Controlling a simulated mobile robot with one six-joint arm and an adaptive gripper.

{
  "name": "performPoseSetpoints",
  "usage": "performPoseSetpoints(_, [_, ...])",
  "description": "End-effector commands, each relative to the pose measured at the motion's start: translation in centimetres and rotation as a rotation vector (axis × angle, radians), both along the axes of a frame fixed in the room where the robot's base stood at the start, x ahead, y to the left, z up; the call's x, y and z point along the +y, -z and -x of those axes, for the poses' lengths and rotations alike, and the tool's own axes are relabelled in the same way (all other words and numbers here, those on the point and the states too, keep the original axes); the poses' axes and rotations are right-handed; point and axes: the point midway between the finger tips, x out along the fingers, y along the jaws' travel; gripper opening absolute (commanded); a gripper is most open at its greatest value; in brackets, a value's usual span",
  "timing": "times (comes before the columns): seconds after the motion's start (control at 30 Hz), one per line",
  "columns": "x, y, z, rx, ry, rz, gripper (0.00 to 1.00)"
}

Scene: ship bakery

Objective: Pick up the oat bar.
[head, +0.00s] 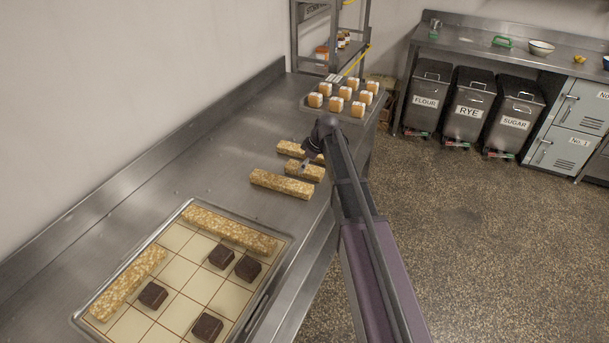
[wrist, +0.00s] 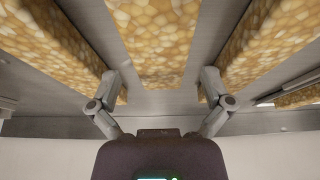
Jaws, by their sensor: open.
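Three pale golden oat bars lie roughly side by side on the steel counter in the head view: a near one (head: 282,184), a middle one (head: 306,171) and a far one (head: 290,149). My gripper (head: 309,158) is at the right ends of the middle and far bars and partly hides them. In the wrist view my gripper (wrist: 160,88) is open and empty. One bar (wrist: 157,40) lies between the lines of its fingers, with another bar on the left (wrist: 50,45) and one on the right (wrist: 265,45). Contact cannot be told.
A gridded tray (head: 180,238) at the front holds two more oat bars (head: 230,230) (head: 128,283) and several dark brown squares (head: 248,268). Several orange-and-white pieces (head: 337,104) sit on a tray at the counter's far end. A shelf rack (head: 300,40) stands behind. Bare counter lies left of the bars.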

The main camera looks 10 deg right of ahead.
Motion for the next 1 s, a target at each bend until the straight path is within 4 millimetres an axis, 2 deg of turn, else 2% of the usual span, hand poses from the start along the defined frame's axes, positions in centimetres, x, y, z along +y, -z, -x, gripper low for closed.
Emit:
performPoseSetpoints(0.1, [0.3,1.3,-0.3,0.000,0.000,0.000,1.00])
performPoseSetpoints(0.3, [0.6,2.1,-0.5,0.000,0.000,0.000,1.00])
performPoseSetpoints(0.97, [0.7,2.1,-0.5,0.000,0.000,0.000,1.00])
performPoseSetpoints(1.0, [0.7,2.1,-0.5,0.000,0.000,0.000,0.88])
